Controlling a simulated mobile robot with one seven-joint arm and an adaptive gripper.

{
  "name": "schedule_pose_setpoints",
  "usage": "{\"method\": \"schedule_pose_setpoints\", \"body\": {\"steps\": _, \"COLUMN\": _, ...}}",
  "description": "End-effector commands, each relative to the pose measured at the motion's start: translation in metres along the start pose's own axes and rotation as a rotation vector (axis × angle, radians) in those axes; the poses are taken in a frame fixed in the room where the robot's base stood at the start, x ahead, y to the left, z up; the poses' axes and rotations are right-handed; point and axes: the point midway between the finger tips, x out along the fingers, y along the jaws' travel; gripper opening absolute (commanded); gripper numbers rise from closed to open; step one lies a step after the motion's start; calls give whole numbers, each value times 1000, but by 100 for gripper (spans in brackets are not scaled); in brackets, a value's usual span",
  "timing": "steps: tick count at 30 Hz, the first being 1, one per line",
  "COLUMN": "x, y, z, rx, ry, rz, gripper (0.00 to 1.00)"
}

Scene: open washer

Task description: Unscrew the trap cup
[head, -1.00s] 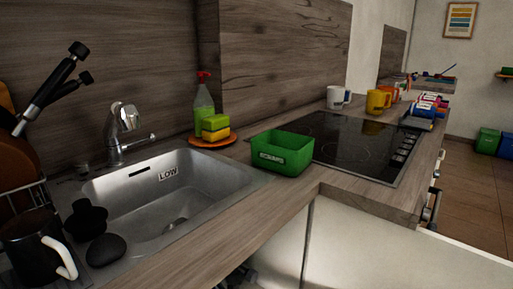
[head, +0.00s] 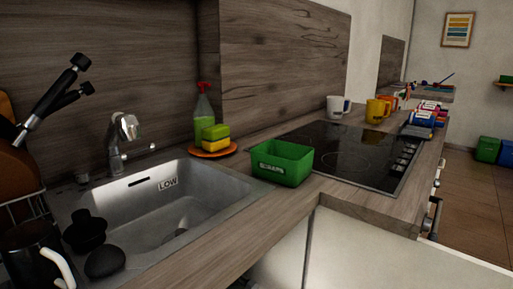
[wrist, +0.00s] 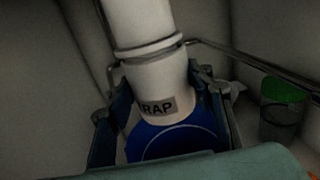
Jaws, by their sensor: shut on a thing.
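In the wrist view a white drain pipe (wrist: 145,60) runs down to a fitting with a dark-lettered label (wrist: 158,107), of which "RAP" is readable. Below the label is the round blue trap cup (wrist: 172,143). My gripper (wrist: 163,95) has one dark finger on each side of it and is shut on the cup. The finger contact faces are partly hidden. The near edge of the cup is covered by a blurred teal shape at the bottom. The cup does not show in the head view.
Metal rails (wrist: 255,62) run behind the pipe. A green-topped container (wrist: 280,110) stands at right. Cabinet walls close in at left. Above, the head view shows the sink (head: 190,205), green scraps bin (head: 281,162), hob (head: 350,150) and black mug (head: 30,255).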

Motion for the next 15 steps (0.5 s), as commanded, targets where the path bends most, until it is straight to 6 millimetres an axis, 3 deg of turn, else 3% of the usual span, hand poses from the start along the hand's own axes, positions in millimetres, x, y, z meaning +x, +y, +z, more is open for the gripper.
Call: {"method": "schedule_pose_setpoints", "body": {"steps": 15, "x": 0, "y": 0, "z": -10, "rx": -1, "ry": -1, "rz": 1, "gripper": 13}}
